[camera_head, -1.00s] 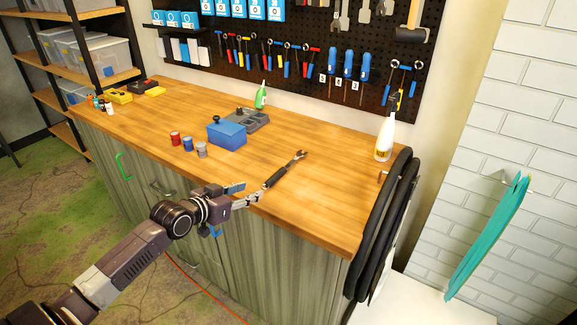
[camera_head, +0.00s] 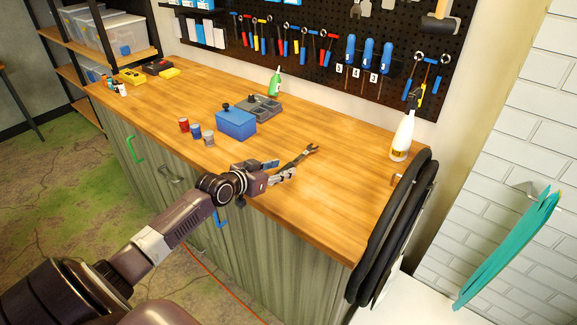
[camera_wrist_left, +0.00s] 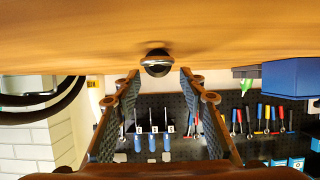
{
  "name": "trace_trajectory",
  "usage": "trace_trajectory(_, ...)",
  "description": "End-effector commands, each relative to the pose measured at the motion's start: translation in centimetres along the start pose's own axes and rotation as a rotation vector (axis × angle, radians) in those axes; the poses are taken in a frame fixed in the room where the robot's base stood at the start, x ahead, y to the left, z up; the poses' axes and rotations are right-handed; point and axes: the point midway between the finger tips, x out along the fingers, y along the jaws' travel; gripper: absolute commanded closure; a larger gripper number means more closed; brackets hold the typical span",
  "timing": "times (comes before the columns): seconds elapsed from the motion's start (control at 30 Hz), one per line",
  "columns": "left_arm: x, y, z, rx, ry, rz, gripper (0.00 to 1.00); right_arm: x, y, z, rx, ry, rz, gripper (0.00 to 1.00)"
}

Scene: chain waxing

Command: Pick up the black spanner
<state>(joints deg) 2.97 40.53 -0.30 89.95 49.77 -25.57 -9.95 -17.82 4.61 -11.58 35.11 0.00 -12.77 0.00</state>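The black spanner (camera_head: 304,156) lies on the wooden workbench (camera_head: 345,185), its metal jaw pointing to the back right. Its handle end is partly hidden by my left gripper (camera_head: 286,167) in the head view. In the left wrist view, which is upside down, the spanner's round dark end (camera_wrist_left: 157,63) shows between and just beyond the fingertips of the left gripper (camera_wrist_left: 158,78). The fingers are spread apart, with a gap between them and the spanner. My right gripper is in neither view.
A blue box (camera_head: 236,122), a grey tray (camera_head: 262,107) and small cans (camera_head: 196,131) stand left of the spanner. A white spray bottle (camera_head: 402,137) and hanging black tyres (camera_head: 392,230) are at the right. The bench around the spanner is clear.

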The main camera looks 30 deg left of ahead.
Motion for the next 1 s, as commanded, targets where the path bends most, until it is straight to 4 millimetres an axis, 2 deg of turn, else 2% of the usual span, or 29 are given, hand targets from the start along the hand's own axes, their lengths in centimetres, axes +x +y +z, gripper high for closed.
trace_trajectory(0.03,0.7,0.1,-0.3,-0.003,0.001,0.0,0.62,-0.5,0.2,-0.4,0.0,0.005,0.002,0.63)
trace_trajectory(0.2,2.3,0.0,-0.1,-0.001,0.001,0.0,0.62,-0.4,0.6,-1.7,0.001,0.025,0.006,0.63)
trace_trajectory(0.5,2.6,0.0,0.0,0.001,0.0,0.0,0.62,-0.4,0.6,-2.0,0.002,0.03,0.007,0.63)
trace_trajectory(0.83,2.6,0.0,0.0,0.001,0.0,-0.001,0.98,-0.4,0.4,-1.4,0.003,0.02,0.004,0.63)
trace_trajectory(1.0,2.6,0.0,-0.1,0.001,0.002,-0.001,1.0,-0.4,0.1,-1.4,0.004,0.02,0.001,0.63)
